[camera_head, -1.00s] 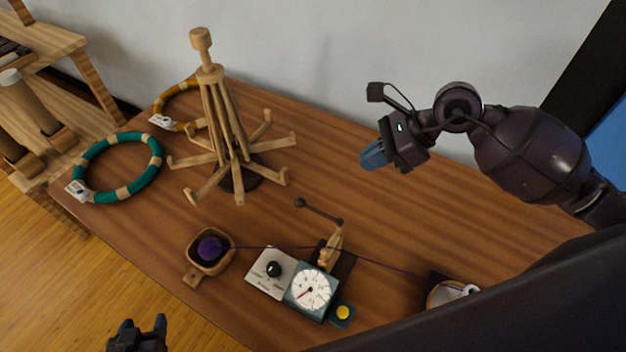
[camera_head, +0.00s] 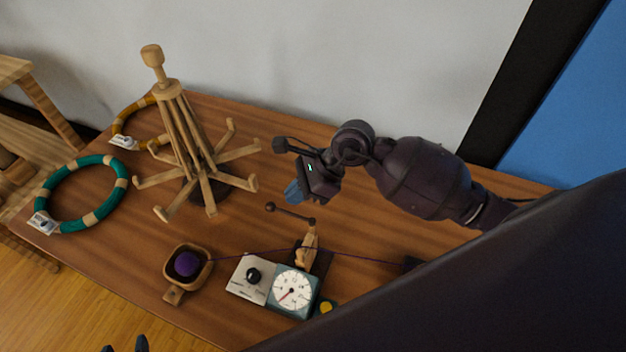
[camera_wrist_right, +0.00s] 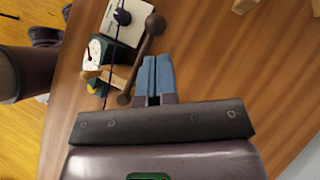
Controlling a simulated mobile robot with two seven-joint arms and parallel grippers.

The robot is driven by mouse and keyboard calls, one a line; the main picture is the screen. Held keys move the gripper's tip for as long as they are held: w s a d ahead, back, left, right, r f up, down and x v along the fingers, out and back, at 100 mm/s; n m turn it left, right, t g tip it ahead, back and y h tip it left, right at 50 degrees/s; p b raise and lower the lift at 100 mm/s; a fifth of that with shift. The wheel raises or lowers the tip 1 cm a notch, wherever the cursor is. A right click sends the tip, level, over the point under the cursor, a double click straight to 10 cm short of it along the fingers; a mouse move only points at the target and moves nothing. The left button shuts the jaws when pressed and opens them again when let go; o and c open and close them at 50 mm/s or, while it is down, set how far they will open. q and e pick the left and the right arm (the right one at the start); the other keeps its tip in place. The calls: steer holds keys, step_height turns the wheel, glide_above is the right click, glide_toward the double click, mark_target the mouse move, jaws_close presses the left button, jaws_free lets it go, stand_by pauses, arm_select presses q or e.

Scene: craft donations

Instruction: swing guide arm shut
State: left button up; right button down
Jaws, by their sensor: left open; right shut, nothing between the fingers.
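The yarn counter (camera_head: 294,291) has a white dial, a grey panel with a black knob, and a wooden post (camera_head: 307,247) at its back. A dark arm with ball ends (camera_head: 291,213), apparently the guide arm, sticks out to the left behind the post. It also shows in the right wrist view (camera_wrist_right: 141,57), just left of my fingers. My right gripper (camera_head: 293,196) has blue fingertips, shut and empty, close behind the arm; contact cannot be told. In the wrist view the right gripper (camera_wrist_right: 152,72) points toward the counter. My left gripper (camera_head: 127,346) is open at the bottom edge.
Purple yarn (camera_head: 235,257) runs from a ball in a wooden bowl (camera_head: 174,293) past the counter to the right. A wooden swift (camera_head: 187,150) stands at the back left, with teal (camera_head: 40,191) and mustard (camera_head: 119,123) rings beside it. The right tabletop is partly hidden by my arm.

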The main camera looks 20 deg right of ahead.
steer(key=shift+w+a+f, duration=0.1)
steer(key=shift+a, duration=0.45)
steer(key=shift+w+a+f, duration=0.1)
steer(key=shift+a, duration=0.4)
steer(key=shift+s+a+n+g, duration=0.1)
steer(key=shift+a+n+g, duration=0.05)
steer(key=shift+n+g, duration=0.2)
